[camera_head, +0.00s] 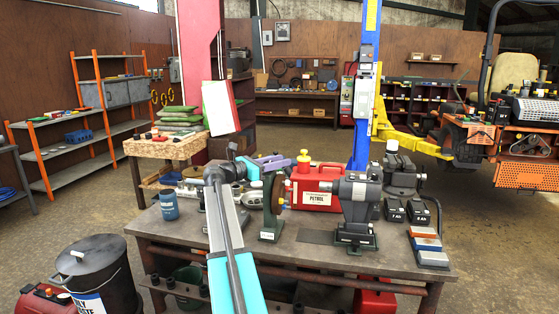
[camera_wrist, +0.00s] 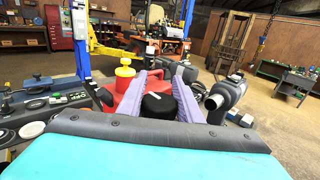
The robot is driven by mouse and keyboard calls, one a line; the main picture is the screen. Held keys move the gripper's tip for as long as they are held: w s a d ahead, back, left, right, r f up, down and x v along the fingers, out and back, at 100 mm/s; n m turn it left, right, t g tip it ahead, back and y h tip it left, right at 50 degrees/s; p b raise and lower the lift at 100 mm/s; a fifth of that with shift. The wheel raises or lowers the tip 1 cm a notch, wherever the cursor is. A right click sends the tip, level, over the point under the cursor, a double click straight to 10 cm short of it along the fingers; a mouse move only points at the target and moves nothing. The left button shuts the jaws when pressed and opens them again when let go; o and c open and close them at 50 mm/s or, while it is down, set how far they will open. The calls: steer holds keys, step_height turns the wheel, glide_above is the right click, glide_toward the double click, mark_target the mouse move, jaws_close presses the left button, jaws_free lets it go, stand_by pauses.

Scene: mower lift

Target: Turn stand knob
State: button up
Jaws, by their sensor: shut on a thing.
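The knob (camera_wrist: 158,104) is a round black cap with a white pointer mark, seen from above in the wrist view. My gripper (camera_wrist: 160,84) has two long purple fingers, one on each side of the knob, shut on it. In the head view my gripper (camera_head: 270,163) reaches over the workbench to a dark green stand (camera_head: 271,212) with a small label and a brown disc on its side. The knob itself is hidden there behind the fingers and wrist.
A red petrol can (camera_head: 316,187) with a yellow cap stands close behind the gripper. A grey grinder-like machine (camera_head: 356,205) is to the right. A blue mug (camera_head: 169,206) stands at the left of the workbench (camera_head: 308,258). A black bin (camera_head: 98,278) is at lower left.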

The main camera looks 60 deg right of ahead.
steer(key=shift+w+a, duration=0.1)
steer(key=shift+w, duration=0.15)
steer(key=o, duration=1)
steer(key=shift+w, duration=0.1)
steer(key=shift+s, duration=0.2)
steer(key=shift+a, duration=0.15)
steer(key=shift+w+a, duration=0.25)
steer(key=shift+a, duration=0.25)
steer(key=b+v, duration=0.2)
steer(key=v, duration=1)
steer(key=shift+w+a, duration=0.1)
steer(key=shift+w, duration=0.2)
